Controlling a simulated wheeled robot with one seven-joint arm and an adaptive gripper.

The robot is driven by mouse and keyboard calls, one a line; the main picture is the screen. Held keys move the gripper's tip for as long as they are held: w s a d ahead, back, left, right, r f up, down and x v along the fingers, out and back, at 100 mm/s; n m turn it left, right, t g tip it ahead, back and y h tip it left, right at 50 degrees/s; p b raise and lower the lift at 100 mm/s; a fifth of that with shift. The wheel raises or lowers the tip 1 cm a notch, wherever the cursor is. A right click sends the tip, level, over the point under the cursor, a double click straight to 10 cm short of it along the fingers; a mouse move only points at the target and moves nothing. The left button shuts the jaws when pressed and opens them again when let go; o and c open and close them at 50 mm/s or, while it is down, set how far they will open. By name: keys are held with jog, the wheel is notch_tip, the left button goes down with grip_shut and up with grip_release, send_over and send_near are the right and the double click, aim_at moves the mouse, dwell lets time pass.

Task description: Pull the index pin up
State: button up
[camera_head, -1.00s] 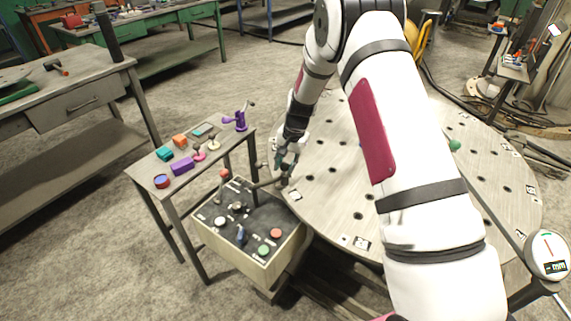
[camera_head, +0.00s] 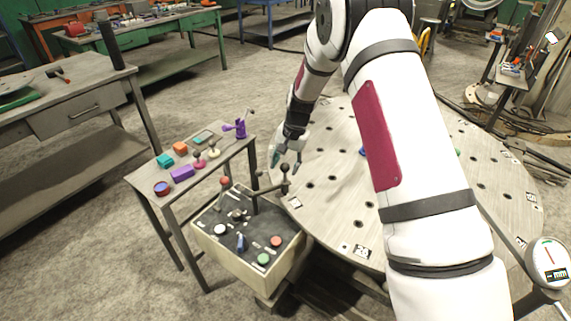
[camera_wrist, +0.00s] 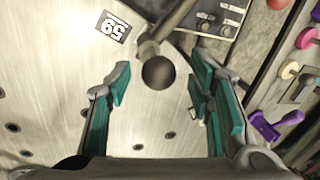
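A dark ball knob (camera_head: 284,168) stands on a short upright stem beside the round table's near-left edge, at the end of a bar over the control box. It looks like the index pin's knob, but I cannot confirm this. In the wrist view the dark ball (camera_wrist: 158,73) lies ahead of and between my fingers, touching neither. My gripper (camera_head: 287,158) is open, with its teal pads wide apart and nothing held; it also shows in the wrist view (camera_wrist: 160,95). The pin's lower end is hidden.
The control box (camera_head: 222,252) carries a red-knobbed lever (camera_head: 225,182) and several buttons. A small side table (camera_head: 150,181) with coloured parts stands to its left. The round table (camera_head: 325,222) has several holes and number tags. My arm hides part of it.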

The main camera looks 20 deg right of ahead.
notch_tip(320, 180, up, 12)
jog(key=s+d, duration=0.1)
jog(key=shift+s+d, duration=0.25)
jog(key=shift+d, duration=0.15)
jog(key=shift+f, duration=0.1)
jog(key=s+a+r+n+t, duration=0.2)
jog(key=s+r+n, duration=0.2)
jog(key=s+r, duration=1.25)
jog(key=s+r+n+t+h, duration=0.1)
jog(key=s+n, duration=0.3)
jog(key=s, duration=1.7)
jog(key=shift+s+d+r+h, duration=0.2)
jog(key=shift+s+h, duration=0.1)
jog(key=shift+h, duration=0.1)
jog(key=shift+c, duration=0.4)
